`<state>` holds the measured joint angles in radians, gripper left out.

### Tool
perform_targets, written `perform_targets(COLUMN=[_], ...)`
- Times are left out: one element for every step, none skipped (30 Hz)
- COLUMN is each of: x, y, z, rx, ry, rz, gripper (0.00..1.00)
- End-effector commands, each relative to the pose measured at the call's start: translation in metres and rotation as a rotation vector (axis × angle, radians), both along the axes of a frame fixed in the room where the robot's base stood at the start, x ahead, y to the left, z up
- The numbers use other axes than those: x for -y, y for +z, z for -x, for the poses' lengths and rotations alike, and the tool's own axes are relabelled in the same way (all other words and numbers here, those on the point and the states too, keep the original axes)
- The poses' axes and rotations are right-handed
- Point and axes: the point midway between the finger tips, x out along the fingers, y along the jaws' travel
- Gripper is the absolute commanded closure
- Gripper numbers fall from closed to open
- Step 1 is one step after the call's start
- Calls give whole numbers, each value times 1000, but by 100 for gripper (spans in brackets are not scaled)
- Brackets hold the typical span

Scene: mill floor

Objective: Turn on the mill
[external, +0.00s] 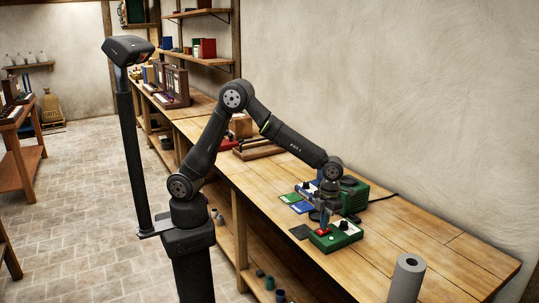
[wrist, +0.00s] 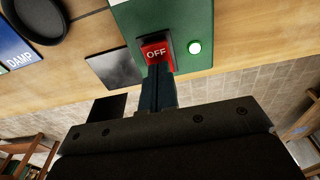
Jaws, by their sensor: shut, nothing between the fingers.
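A green control box (external: 345,241) stands on the workbench (external: 400,240) near its front edge. It has a red rocker switch (external: 323,231), which reads "OFF" in the wrist view (wrist: 155,52). A small round white light or button (wrist: 194,47) sits to the right of the switch on the green face (wrist: 185,15). My gripper (external: 321,226) is shut and points down at the box. In the wrist view its closed fingertips (wrist: 160,70) are right at the lower edge of the red switch and seem to touch it. The fingers hide part of the switch's lower edge.
A larger dark green machine (external: 354,195) stands just behind the box. A paper roll (external: 407,275) stands at the front right. The bench's right end is clear.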

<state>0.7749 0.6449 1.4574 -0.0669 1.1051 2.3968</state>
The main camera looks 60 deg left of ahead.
Motion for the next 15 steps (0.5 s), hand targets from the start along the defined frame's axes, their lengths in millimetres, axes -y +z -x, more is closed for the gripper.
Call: perform_targets(x=[1,1,1,1,1,1,1,1,1,1,1,1,1,1,1], y=[6,10,16,21,28,36,43,51,60,68,75,83,90,96,104], z=[0,1,1,2,3,4,5,6,8,9,10,11,12,13,14], rx=[2,3,4,4,4,4,4,5,4,5,5,4,4,4,4], ry=[-1,-1,-1,-1,-1,-1,-1,-1,0,-1,-1,-1,-1,-1,-1], rz=[2,2,3,3,4,4,4,5,4,5,4,4,4,4,4], gripper=[100,100,100,100,100,100,100,100,100,100,100,100,100,100,100])
